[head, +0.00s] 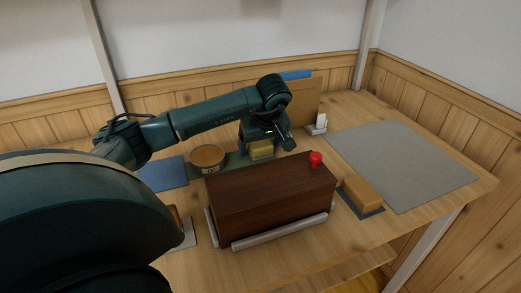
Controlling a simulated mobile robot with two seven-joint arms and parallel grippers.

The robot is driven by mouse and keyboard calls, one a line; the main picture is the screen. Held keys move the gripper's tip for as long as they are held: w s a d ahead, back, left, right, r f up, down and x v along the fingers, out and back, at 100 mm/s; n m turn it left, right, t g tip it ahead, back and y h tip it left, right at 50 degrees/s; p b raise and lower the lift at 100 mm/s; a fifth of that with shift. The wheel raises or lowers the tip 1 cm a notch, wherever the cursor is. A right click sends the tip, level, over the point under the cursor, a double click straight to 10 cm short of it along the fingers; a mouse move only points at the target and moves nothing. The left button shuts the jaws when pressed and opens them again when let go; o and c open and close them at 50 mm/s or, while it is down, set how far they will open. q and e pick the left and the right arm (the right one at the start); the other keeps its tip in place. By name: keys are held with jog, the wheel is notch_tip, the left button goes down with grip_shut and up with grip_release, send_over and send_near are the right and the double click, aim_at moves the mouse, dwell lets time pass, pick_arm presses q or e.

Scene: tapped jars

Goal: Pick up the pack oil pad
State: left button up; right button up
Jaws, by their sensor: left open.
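My left gripper (266,142) is open above the far side of the table, behind the dark wooden box. A small yellow block-like pad (261,150) lies just below and between its fingers, on a green strip (235,161); it may be the pack oil pad. I cannot tell whether the fingers touch it. A tan block (358,191) lies on a dark mat to the right of the box. My right gripper is not in view.
A round jar (207,159) stands left of the gripper near a blue mat (163,174). A brown board (304,101) stands behind. The grey mat (395,160) at right is clear.

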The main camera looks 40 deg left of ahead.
aim_at(260, 143)
pick_arm(q)
jog(key=shift+c, duration=0.2)
jog(key=c, duration=1)
notch_tip(260, 143, up, 10)
jog(key=shift+p, duration=0.65)
jog(key=shift+c, duration=0.2)
jog(key=o, duration=0.5)
jog(key=c, duration=0.4)
